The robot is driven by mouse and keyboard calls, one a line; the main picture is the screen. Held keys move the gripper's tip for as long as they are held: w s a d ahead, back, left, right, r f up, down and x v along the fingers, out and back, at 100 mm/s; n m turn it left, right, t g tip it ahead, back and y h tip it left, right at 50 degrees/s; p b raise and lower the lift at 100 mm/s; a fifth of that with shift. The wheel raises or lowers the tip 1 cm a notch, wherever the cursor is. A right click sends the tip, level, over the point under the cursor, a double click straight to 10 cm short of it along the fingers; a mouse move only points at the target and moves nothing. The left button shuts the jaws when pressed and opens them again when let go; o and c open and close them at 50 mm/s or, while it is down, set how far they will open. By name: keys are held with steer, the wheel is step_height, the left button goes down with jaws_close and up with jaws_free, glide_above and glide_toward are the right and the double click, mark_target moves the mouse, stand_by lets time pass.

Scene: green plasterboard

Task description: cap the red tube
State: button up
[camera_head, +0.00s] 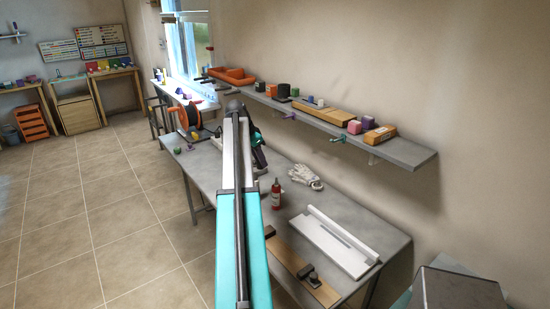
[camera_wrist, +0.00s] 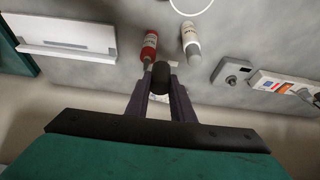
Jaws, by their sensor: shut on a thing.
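The red tube (camera_wrist: 150,44) is in the wrist view, just above and left of my fingertips, with a narrow pale nozzle pointing toward me. In the head view the red tube (camera_head: 276,196) stands upright on the grey workbench (camera_head: 205,172). My gripper (camera_wrist: 161,84) is shut on a small black cap (camera_wrist: 161,73). The cap looks close beside the nozzle in the picture; I cannot tell the gap in depth. In the head view my fingertips are not clearly visible behind my arm.
A white tube (camera_wrist: 191,44) stands right of the red tube. A white ledged board (camera_head: 333,241) lies on the bench, with white gloves (camera_head: 305,176) behind it. A wall shelf (camera_head: 405,152) carrying boxes runs above the bench. The floor at left is clear.

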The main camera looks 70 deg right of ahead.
steer(key=shift+m, duration=0.8)
steer(key=s+d, duration=0.1)
steer(key=s, duration=0.1)
steer(key=s+d, duration=0.2)
steer(key=s, duration=0.1)
steer(key=shift+s+d+r, duration=0.15)
steer(key=shift+s, duration=0.2)
steer(key=shift+f, duration=0.25)
steer(key=shift+f+b, duration=1)
steer(key=shift+f, duration=1.55)
steer(key=shift+f+b, duration=1.15)
steer(key=shift+f, duration=0.85)
stand_by(1.6)
